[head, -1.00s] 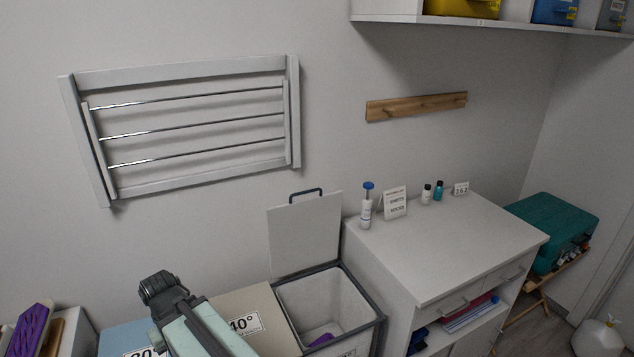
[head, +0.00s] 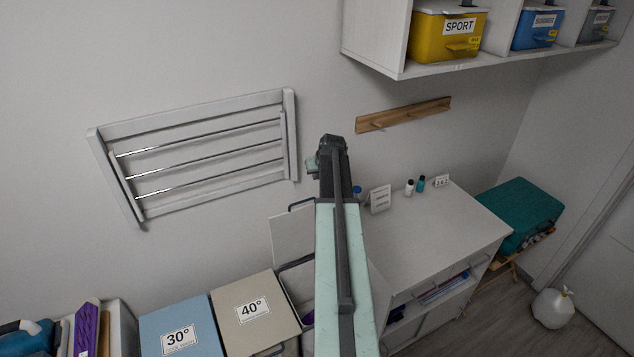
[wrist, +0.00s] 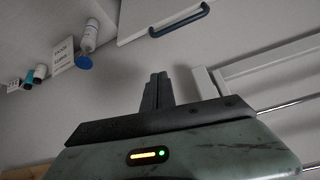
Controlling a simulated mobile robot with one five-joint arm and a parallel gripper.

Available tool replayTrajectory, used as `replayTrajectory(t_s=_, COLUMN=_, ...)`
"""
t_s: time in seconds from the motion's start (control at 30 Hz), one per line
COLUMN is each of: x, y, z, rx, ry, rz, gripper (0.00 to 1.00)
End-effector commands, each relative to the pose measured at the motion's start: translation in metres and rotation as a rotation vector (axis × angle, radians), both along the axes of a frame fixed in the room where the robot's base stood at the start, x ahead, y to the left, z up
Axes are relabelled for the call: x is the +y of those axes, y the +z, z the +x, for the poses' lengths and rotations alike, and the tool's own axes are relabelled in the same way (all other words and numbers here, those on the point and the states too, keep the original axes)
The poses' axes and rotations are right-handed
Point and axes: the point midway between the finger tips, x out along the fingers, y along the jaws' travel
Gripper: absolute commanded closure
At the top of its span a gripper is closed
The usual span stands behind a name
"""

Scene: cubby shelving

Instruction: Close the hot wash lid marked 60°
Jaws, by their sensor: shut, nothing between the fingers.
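The open lid (head: 290,236) is a pale panel standing upright against the wall, with a dark handle (head: 302,203) on its top edge. Its bin stands right of the closed 40° lid (head: 252,309) and is mostly hidden behind my arm; no 60° mark is readable. In the wrist view the lid (wrist: 142,12) and its blue-grey handle (wrist: 180,20) appear at the top, beyond my fingers. My gripper (wrist: 158,78) is shut and empty, apart from the handle. In the head view my arm reaches up in front of the bin, its end right of and above the lid.
A closed blue 30° lid (head: 179,330) is at left. A white cabinet (head: 440,235) with bottles and a sign (head: 380,198) stands right of the bin. A drying rack (head: 205,155) and peg rail (head: 403,115) are on the wall; a cubby shelf (head: 400,68) overhangs above right.

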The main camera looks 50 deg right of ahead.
Motion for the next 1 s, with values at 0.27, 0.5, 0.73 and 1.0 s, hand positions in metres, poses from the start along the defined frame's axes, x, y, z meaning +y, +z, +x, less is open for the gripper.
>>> replayTrajectory(t_s=0.27, x=-0.005, y=-0.025, z=0.011, rx=0.001, ry=0.001, rz=0.002, gripper=1.00)
replayTrajectory(t_s=0.5, x=-0.018, y=-0.069, z=0.035, rx=0.001, ry=0.001, rz=0.002, gripper=1.00)
replayTrajectory(t_s=0.73, x=-0.014, y=-0.093, z=0.032, rx=0.002, ry=-0.002, rz=0.003, gripper=1.00)
replayTrajectory(t_s=1.0, x=-0.003, y=-0.095, z=0.015, rx=0.002, ry=-0.001, rz=0.002, gripper=1.00)
